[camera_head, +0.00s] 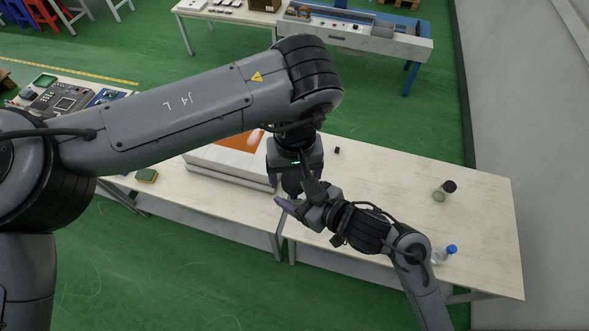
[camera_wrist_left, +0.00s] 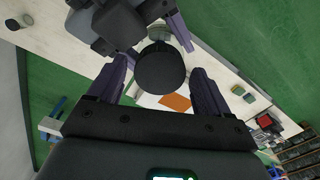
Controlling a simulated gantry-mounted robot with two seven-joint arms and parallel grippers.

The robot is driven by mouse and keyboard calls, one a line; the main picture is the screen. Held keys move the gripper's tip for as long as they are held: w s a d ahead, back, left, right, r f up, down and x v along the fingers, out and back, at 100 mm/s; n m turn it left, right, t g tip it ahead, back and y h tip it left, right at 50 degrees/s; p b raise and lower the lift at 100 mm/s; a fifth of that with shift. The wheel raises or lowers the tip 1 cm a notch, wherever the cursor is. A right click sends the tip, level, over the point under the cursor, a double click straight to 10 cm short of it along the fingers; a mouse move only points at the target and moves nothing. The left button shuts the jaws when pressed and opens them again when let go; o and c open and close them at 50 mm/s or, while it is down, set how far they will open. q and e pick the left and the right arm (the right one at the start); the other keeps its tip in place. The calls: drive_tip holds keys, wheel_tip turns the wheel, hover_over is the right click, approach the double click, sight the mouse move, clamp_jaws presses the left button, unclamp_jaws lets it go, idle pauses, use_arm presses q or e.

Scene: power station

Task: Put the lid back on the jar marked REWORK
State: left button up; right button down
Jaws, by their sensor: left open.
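A round black lid (camera_wrist_left: 160,68) lies between the spread purple fingers of my left gripper (camera_wrist_left: 158,88) in the left wrist view. Part of a clear glass jar (camera_wrist_left: 159,33) shows just behind it; I cannot tell whether the lid sits on that jar. My left gripper is open and points down in the head view (camera_head: 291,185). My right gripper (camera_head: 290,205) is close beside it, and its purple finger (camera_wrist_left: 179,32) is beside the glass. Whether it grips the jar is hidden. Another jar with a black top (camera_head: 445,190) is on the table at right. No REWORK marking is readable.
A blue-capped bottle (camera_head: 445,254) stands near the table's front right. A small black object (camera_head: 337,150) lies at the table's back. A white case with an orange panel (camera_head: 228,158) is left of the grippers, and a sponge (camera_head: 147,175) lies farther left. The right half of the table (camera_head: 410,167) is mostly clear.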

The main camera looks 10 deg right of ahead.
use_arm(q)
drive_tip(key=c, duration=1.1)
drive_tip(key=shift+o, duration=0.2)
drive_tip(key=shift+m, duration=1.7)
drive_tip(key=o, duration=1)
drive_tip(key=shift+o, duration=0.8)
drive_tip(key=shift+d, duration=0.1)
drive_tip(key=shift+s+d, duration=0.1)
drive_tip(key=shift+s, duration=0.05)
drive_tip(key=shift+r, duration=0.15)
